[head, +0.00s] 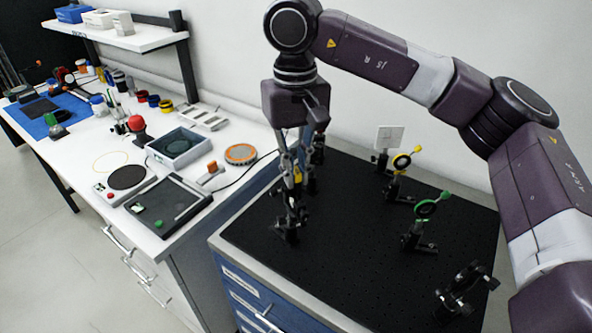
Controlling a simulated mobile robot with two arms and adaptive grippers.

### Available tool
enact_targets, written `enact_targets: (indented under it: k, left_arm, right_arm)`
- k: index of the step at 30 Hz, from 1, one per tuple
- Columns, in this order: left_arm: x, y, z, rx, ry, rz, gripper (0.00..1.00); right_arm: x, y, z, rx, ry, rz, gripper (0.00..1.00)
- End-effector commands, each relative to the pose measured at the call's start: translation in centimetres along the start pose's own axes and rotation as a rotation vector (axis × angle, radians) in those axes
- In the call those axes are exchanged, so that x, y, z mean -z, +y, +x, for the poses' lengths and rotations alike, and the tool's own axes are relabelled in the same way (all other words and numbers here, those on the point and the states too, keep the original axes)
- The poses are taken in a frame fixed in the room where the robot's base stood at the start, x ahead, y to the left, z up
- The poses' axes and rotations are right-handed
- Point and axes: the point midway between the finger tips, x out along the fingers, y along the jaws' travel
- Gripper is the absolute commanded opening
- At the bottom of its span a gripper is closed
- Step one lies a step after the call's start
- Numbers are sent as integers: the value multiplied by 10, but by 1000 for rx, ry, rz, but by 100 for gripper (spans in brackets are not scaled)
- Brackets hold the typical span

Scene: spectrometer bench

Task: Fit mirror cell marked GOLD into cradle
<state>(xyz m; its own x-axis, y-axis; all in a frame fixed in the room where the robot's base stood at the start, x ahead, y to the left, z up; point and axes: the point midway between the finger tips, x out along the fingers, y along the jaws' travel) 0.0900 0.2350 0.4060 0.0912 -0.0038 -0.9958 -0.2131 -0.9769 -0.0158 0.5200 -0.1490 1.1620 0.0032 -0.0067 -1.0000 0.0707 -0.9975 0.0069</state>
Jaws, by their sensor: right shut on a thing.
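My right gripper (292,195) points straight down over the left part of the black breadboard. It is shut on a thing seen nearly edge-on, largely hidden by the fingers. A yellow patch (297,172) shows between the fingers; this looks like the mirror cell, but no GOLD mark can be read. A black post mount (287,232) stands directly below the fingertips. I cannot tell whether the held thing touches it, or whether this mount is the cradle. My left gripper is not in view.
The white bench (110,160) at left is cluttered. The breadboard's front middle is clear.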

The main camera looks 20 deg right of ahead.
Motion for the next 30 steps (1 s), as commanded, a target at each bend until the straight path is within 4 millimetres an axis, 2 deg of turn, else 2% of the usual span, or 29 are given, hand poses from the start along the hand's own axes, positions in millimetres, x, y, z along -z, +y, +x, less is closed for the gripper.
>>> enact_targets:
  k: [26, 30]
  left_arm:
    - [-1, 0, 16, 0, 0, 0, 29]
    - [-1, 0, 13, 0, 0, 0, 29]
  right_arm:
    - [0, 0, 21, 1, 1, 1, 0]
    - [0, 0, 18, 1, 0, 0, 0]
